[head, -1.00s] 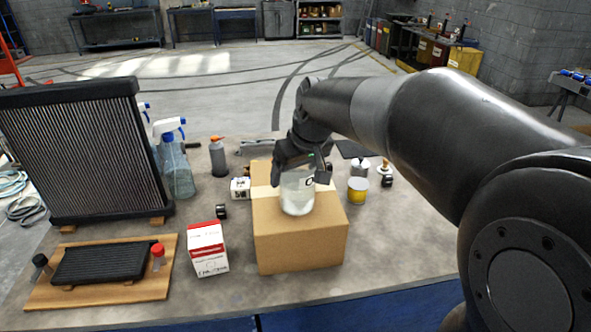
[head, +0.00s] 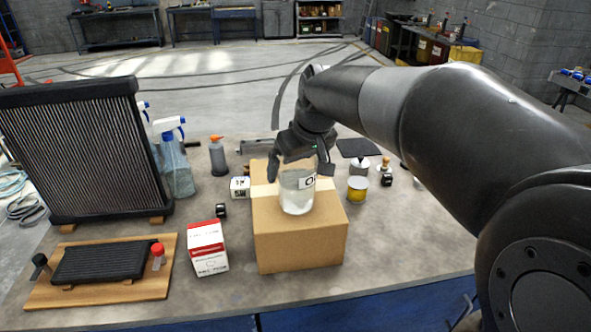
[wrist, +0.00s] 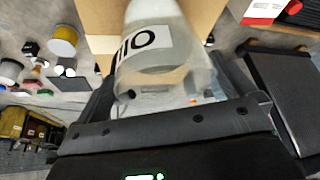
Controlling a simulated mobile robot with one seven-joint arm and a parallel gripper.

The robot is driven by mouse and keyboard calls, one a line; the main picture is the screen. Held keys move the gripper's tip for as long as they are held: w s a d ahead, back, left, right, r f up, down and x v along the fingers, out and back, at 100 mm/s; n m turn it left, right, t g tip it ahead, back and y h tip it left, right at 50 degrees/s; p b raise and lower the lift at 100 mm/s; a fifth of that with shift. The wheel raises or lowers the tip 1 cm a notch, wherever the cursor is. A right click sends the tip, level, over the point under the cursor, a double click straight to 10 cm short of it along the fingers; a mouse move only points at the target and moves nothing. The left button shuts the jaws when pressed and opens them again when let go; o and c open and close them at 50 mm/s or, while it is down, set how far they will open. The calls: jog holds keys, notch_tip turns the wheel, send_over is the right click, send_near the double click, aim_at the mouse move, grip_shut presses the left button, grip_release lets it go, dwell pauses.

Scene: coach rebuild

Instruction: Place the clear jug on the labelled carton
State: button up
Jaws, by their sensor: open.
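The clear jug (head: 297,197), with a white label with dark letters, stands upright on top of the brown cardboard carton (head: 300,247). In the wrist view the jug (wrist: 155,55) shows between my fingers, with the carton (wrist: 205,15) beyond it. My gripper (head: 299,172) is open, with one finger on each side of the jug's upper part. The fingers look apart from the jug, though exact contact is hard to tell. No lettering shows on the carton faces in view.
A red and white box (head: 207,248) stands left of the carton. Spray bottles (head: 174,165), a grey bottle with orange cap (head: 217,157) and a large radiator (head: 75,150) stand further left. The bench front right is clear.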

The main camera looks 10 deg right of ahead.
jog(key=v, duration=0.9)
jog(key=shift+s+r, duration=0.3)
jog(key=s+d+f+m+h, duration=0.1)
jog(key=s+f+m, duration=0.1)
jog(key=s+f, duration=0.4)
jog(key=s+d+f+m+t, duration=0.1)
jog(key=s+d+f+m, duration=0.1)
jog(key=s+f, duration=0.5)
jog(key=s, duration=0.5)
jog(key=shift+d+f+m+t+h, duration=0.25)
jog(key=shift+m+t+h, duration=0.05)
jog(key=shift+h, duration=0.1)
